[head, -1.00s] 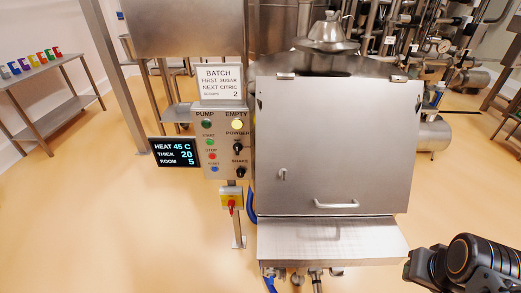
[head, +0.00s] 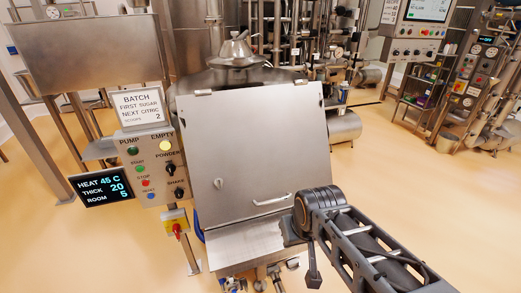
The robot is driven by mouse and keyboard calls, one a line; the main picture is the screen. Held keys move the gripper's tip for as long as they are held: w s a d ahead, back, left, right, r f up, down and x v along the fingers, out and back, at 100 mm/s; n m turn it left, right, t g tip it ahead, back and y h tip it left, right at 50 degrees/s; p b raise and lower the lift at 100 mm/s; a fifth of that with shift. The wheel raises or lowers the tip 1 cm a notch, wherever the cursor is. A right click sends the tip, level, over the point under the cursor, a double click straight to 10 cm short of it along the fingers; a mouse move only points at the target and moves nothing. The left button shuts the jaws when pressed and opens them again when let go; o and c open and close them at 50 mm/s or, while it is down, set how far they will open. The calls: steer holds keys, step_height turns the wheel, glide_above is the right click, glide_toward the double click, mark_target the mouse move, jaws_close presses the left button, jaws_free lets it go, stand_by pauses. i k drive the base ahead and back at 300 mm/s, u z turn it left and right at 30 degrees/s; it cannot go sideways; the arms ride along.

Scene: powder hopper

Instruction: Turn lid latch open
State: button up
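The lid latch (head: 218,184) is a small metal piece on the lower left of the steel hopper lid (head: 262,145). It looks upright, but it is too small to tell its turn exactly. The lid is shut and sloping, with a pale bar handle (head: 272,200) near its lower edge. My dark arm reaches in from the lower right, its rounded joint in front of the lid's lower right corner. The fingers of my gripper do not show. My arm is apart from the latch in the picture.
A control panel (head: 160,170) with a batch sign (head: 141,108) and a display (head: 101,187) stands left of the hopper. A steel shelf (head: 250,246) juts out under the lid. Floor is open at the right.

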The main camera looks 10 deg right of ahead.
mark_target(218, 182)
steer(key=z, duration=1.75)
steer(key=k, duration=1.15)
steer(key=u, duration=2.3)
steer(key=i, duration=0.5)
steer(key=z, duration=0.05)
